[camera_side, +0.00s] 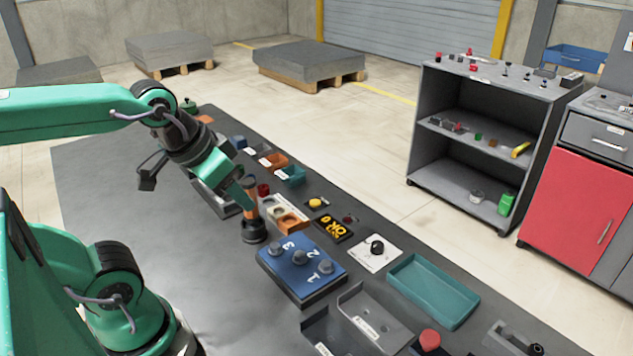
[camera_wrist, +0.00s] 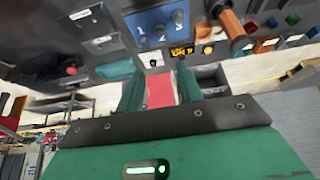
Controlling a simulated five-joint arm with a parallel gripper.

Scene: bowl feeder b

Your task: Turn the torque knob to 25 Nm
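A black knob (camera_side: 377,247) sits on a white plate (camera_side: 387,258), right of the blue numbered panel. The plate also shows small in the wrist view (camera_wrist: 152,62). I take this for the torque knob; its scale and pointer are too small to read. My gripper (camera_side: 238,192) is in the air over the mat, left of the blue panel and well apart from the knob. In the wrist view its two teal fingers (camera_wrist: 160,80) stand apart. A red patch shows between them; I cannot tell what it is, and nothing is clearly held.
An orange and black upright tool (camera_side: 252,222) stands close to my gripper. The blue panel (camera_side: 300,266) with several grey knobs lies between gripper and knob. A teal tray (camera_side: 432,290) is right of the knob, grey bins (camera_side: 365,325) in front. Small orange and teal boxes line the back.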

